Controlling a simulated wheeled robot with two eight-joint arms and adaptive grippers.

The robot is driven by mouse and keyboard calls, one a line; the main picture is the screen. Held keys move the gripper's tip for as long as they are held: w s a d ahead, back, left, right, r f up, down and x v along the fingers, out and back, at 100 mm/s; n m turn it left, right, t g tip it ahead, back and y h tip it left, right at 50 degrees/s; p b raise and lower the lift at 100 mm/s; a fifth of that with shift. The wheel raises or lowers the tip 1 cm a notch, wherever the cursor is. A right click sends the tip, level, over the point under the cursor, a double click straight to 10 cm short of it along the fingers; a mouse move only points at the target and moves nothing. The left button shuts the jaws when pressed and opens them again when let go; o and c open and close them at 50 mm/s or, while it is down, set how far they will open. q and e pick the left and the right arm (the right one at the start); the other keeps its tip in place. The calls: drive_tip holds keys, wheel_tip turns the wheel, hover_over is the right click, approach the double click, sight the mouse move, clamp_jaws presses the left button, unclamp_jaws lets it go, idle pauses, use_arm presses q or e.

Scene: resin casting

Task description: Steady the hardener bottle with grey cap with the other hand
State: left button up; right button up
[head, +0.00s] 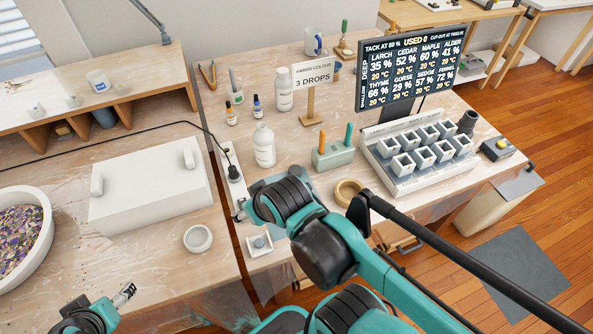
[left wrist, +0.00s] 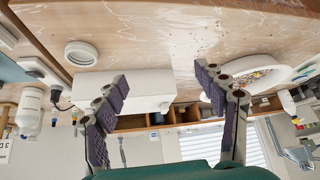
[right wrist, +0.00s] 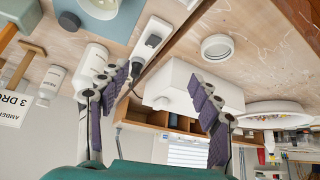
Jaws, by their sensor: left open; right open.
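Two white bottles stand on the right-hand table in the head view, a nearer one (head: 264,148) and a farther one (head: 284,90). The cap colours are too small to tell which is the hardener. In the right wrist view, one white bottle (right wrist: 93,62) is partly behind a finger and another (right wrist: 52,82) stands beyond. My right gripper (right wrist: 160,95) is open and empty, with the bottles off to the left of that picture. My left gripper (head: 126,293) is low over the left table, open and empty in the left wrist view (left wrist: 168,90), which shows a white bottle (left wrist: 31,112) at its left edge.
A white box (head: 150,190), a small round dish (head: 198,239) and a bowl of flakes (head: 20,240) occupy the left table. A power strip (head: 232,172), tool holder (head: 333,154), tape roll (head: 349,192), sign (head: 312,78) and cup rack (head: 405,165) are on the right table.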

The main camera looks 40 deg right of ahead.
drive_tip(key=w+d+r+m+g+p, duration=0.1)
drive_tip(key=w+d+r+g+p, duration=0.15)
drive_tip(key=w+d, duration=0.25)
drive_tip(key=m+g+p, duration=0.2)
drive_tip(key=g+p, duration=0.3)
hover_over(293, 167)
drive_tip(key=shift+t, duration=0.25)
wheel_tip(293, 167, down, 11)
drive_tip(key=shift+a+f, duration=0.1)
drive_tip(key=shift+a, duration=0.05)
drive_tip(key=shift+s+f+m, duration=0.1)
drive_tip(key=shift+f+m, duration=0.05)
drive_tip(key=shift+m, duration=0.15)
drive_tip(key=shift+f+b, duration=0.65)
drive_tip(key=shift+f, duration=0.6)
